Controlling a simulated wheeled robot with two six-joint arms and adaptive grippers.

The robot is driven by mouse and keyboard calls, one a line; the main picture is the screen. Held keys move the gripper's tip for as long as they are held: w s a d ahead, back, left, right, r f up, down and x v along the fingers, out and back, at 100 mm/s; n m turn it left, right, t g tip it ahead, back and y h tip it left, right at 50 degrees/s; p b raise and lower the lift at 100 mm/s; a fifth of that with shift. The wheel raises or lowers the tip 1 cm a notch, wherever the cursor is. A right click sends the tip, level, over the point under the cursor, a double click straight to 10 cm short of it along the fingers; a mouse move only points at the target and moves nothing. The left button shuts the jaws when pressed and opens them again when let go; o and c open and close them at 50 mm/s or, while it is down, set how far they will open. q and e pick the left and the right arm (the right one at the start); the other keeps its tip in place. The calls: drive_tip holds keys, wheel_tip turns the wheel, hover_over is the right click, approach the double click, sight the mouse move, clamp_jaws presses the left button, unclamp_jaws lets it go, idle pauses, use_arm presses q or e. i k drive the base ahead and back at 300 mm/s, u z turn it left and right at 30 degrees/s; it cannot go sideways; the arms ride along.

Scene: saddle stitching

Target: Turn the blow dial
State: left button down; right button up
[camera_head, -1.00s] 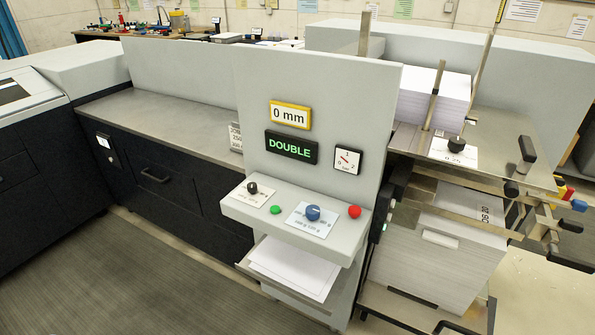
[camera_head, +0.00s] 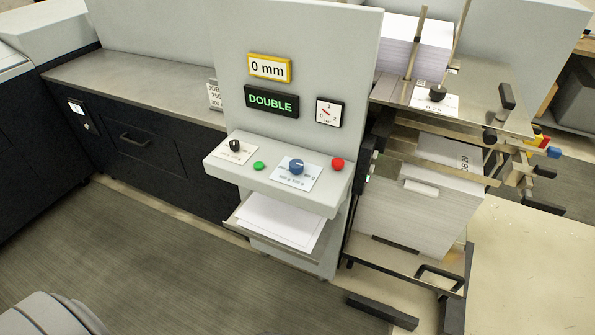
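No label that reads as blow is legible, so I cannot tell which knob is the blow dial. A black knob (camera_head: 234,145) sits on a white label at the left of the grey control shelf (camera_head: 215,164). A blue knob (camera_head: 296,167) sits on a larger white label at the shelf's middle right. Another black knob (camera_head: 437,93) stands on a white label on the metal feeder table (camera_head: 483,84) at the upper right. A round-scale gauge (camera_head: 329,112) with a red needle is on the grey panel. Neither gripper is in view.
A green button (camera_head: 258,166) and red button (camera_head: 337,164) flank the blue knob. Displays read 0 mm (camera_head: 270,68) and DOUBLE (camera_head: 271,101). A paper tray (camera_head: 245,236) juts out below the shelf. A black bar (camera_head: 382,311) lies low before the paper stack (camera_head: 410,210). Carpet (camera_head: 150,240) in front is clear.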

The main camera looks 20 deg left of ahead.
sight(296, 166)
drive_tip(key=z, duration=0.95)
drive_tip(key=k, duration=0.85)
drive_tip(key=u, duration=1.45)
drive_tip(key=k, duration=0.6)
drive_tip(key=z, duration=1.2)
drive_tip(key=i, duration=1.7)
drive_tip(key=u, duration=0.65)
